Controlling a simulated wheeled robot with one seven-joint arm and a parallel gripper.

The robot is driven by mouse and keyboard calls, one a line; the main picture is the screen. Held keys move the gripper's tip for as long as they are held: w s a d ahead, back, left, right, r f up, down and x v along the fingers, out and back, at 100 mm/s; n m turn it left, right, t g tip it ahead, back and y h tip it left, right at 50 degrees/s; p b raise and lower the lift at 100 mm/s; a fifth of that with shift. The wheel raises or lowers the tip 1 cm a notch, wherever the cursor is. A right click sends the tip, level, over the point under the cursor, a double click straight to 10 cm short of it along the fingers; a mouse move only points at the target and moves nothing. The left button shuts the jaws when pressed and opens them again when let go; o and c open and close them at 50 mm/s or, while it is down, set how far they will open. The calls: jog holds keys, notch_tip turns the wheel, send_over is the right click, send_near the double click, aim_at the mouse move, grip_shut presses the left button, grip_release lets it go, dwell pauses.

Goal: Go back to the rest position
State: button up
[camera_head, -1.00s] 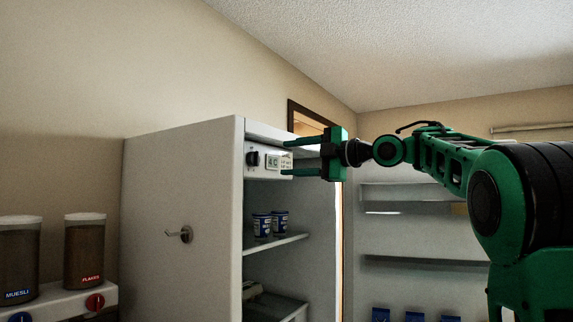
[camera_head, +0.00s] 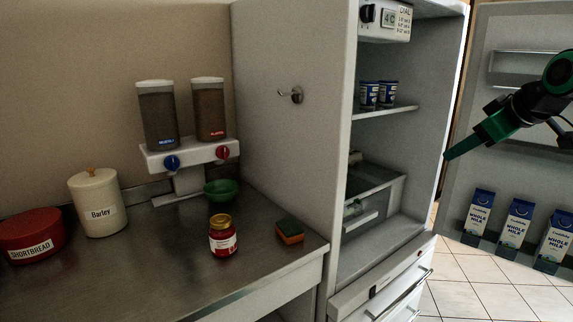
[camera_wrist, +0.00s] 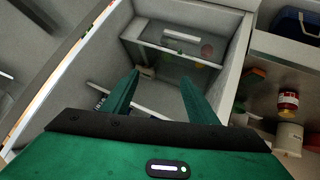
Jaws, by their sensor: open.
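My gripper (camera_head: 455,154) is at the right of the head view, in front of the open fridge door and to the right of the fridge opening. It points left and downward. In the wrist view my gripper (camera_wrist: 159,80) has its two green fingers apart with nothing between them. Beyond the fingers is the inside of the fridge, with a shelf and a clear drawer. The gripper appears clear of everything around it. In the head view part of the gripper is dark and its two fingers overlap.
The open fridge (camera_head: 293,150) has a dial panel (camera_head: 384,18), blue cups (camera_head: 370,95) and a drawer (camera_head: 375,195). Milk cartons (camera_head: 516,222) stand in its door (camera_head: 480,120).

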jog(key=s+f+m+g, duration=0.5)
jog(key=s+f, duration=0.7)
jog(key=s, duration=0.4)
jog(key=s+f+m+g, duration=0.5)
jog(key=s+f+m, duration=0.2)
jog(key=s+f, duration=0.6)
jog(key=s, duration=0.4)
jog(key=shift+a+m+h, duration=0.25)
jog(key=shift+m+h, duration=0.05)
jog(key=shift+h, duration=0.1)
jog(key=shift+f, duration=0.15)
jog(key=shift+w+f, duration=0.2)
jog(key=shift+w, duration=0.35)
